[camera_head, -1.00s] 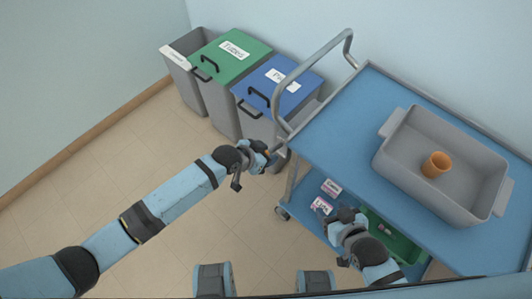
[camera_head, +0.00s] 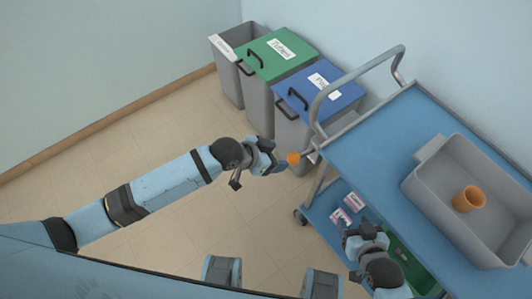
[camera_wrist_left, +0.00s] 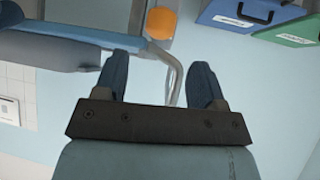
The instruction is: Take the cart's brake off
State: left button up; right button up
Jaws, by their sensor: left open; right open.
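The blue cart (camera_head: 375,150) stands at the right in the head view, with a bent grey push handle (camera_head: 345,78) at its far-left end. A small orange part (camera_head: 293,158), which looks like the brake control, sits at the cart's left corner below the handle. It also shows as an orange block (camera_wrist_left: 160,24) at the top of the left wrist view. My left gripper (camera_head: 277,160) is open and empty, just left of the orange part and apart from it. My right gripper (camera_head: 350,232) is open over the cart's lower shelf.
A grey tub (camera_head: 428,192) with an orange cup (camera_head: 468,199) is on the cart top. Small boxes (camera_head: 354,202) and a green tray (camera_head: 424,277) are on the lower shelf. Lidded green (camera_head: 285,60) and blue (camera_head: 322,98) bins stand behind. Floor at left is clear.

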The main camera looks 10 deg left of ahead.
pick_arm(q)
jog(key=shift+v, duration=1.85)
jog(key=shift+s, duration=0.1)
jog(key=s+a+r+n+t+y+p, duration=0.2)
jog(key=s+a+n+t+y+p, duration=0.3)
jog(key=s+a+p, duration=0.6)
jog(key=s+a+n, duration=0.2)
jog(key=shift+a+r+n+t, duration=0.2)
jog(key=shift+r+n+t, duration=0.1)
dwell(0.4)
